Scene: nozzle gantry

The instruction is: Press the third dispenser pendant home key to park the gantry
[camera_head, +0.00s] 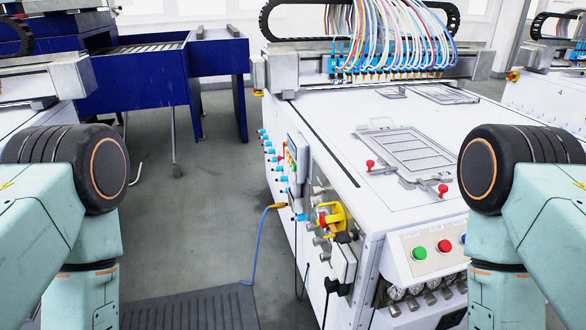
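A gantry machine (340,120) with a white bed fills the middle and right. A small upright box that looks like a pendant (298,155) is mounted on the machine's left side, seen nearly edge-on. Its keys are too small and oblique to tell apart, and I cannot tell whether it is the third dispenser's. The gantry beam (300,68) crosses the far end of the bed, with a row of blue dispenser fittings and coloured tubes (395,30). My two arms show at the left and right edges, apart from the machine; both grippers are out of view.
A green and a red button (444,246) sit on the near front panel. A yellow-and-red switch (332,217) and a white box (343,262) stick out of the near left corner. A blue cable (259,240) hangs to the floor. Open grey floor (195,220) lies left of the machine.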

